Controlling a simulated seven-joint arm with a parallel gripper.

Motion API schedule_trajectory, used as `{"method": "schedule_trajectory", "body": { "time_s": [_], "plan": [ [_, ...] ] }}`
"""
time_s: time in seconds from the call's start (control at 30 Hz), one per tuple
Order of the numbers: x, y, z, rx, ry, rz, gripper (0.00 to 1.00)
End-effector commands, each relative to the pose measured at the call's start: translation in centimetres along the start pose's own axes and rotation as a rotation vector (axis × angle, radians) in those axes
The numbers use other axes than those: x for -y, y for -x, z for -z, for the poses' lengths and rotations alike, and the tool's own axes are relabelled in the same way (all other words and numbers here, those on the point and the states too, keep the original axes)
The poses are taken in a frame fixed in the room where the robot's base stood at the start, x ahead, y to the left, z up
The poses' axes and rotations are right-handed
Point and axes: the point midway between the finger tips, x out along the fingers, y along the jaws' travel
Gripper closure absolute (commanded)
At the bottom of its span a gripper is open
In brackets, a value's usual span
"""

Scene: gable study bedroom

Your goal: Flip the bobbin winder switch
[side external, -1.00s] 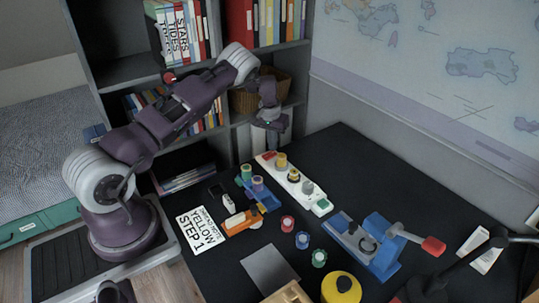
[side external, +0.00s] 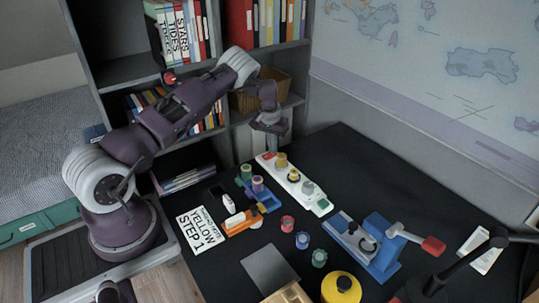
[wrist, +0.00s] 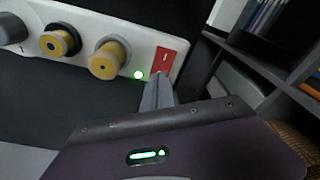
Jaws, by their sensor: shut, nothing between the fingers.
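The bobbin winder (side external: 316,199) is a long white unit on the black table, with several bobbins along its top. Its red switch (wrist: 166,63) sits at the end nearest the shelf. Two yellow bobbins (wrist: 110,58) show on the unit in the wrist view. My gripper (wrist: 158,88) is shut and empty, its fingertips right at the lower edge of the red switch. I cannot tell whether they touch it. In the side view my gripper (side external: 275,134) hangs over that far end of the winder.
A blue bobbin stand (side external: 268,204) and an orange tool (side external: 238,222) lie in front of the winder. Loose bobbins (side external: 288,223) and a blue device with a red-handled lever (side external: 378,250) stand to the right. A bookshelf (side external: 222,68) stands close behind my gripper.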

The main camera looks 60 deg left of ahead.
Motion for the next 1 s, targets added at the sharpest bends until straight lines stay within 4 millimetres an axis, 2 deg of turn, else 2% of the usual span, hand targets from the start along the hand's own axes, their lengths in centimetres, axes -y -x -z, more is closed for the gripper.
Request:
{"method": "schedule_trajectory", "body": {
  "time_s": [0.37,1.0],
  "plan": [
    [0.0,-0.1,0.0,0.0,0.0,0.0,1.0],
    [0.0,6.3,1.0,-0.001,0.0,0.0,1.0]
  ]
}}
